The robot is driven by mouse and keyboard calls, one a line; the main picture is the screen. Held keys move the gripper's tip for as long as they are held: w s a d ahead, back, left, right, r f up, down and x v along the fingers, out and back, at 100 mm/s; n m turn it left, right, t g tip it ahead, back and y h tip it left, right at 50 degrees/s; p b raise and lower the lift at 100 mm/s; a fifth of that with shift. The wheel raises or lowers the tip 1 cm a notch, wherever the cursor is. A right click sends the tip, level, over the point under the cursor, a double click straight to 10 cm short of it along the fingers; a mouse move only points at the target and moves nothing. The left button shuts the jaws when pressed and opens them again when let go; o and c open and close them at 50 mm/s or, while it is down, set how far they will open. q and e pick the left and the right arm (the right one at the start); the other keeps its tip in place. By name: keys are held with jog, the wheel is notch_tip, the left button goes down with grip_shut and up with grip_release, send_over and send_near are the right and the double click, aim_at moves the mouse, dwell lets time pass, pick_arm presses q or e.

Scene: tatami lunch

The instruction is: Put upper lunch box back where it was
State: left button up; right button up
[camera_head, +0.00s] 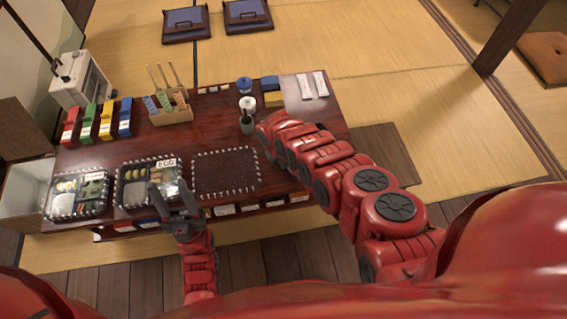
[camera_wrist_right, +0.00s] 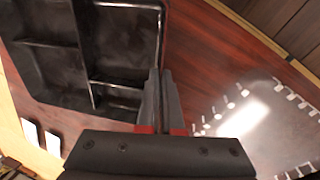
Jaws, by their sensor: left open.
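A black lunch box (camera_wrist_right: 75,50) with empty compartments fills the upper left of the right wrist view. My right gripper (camera_wrist_right: 160,75) is at its side wall, with the fingers close together and the wall running down between the tips. In the head view my right arm hides this gripper and most or all of that box. My left gripper (camera_head: 173,195) is open and empty, at the front edge of the filled middle lunch box (camera_head: 121,190). Another filled lunch box (camera_head: 48,207) stands at the table's left end.
A white-dotted outline on the table (camera_head: 225,172) is bare, right of the middle box; part of it shows in the right wrist view (camera_wrist_right: 240,118). Behind stand a wooden holder (camera_head: 170,115), a dark cup (camera_head: 247,125), a white jar (camera_head: 247,103) and white packets (camera_head: 312,85).

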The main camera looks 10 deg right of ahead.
jog(key=o, duration=0.5)
jog(key=shift+c, duration=0.2)
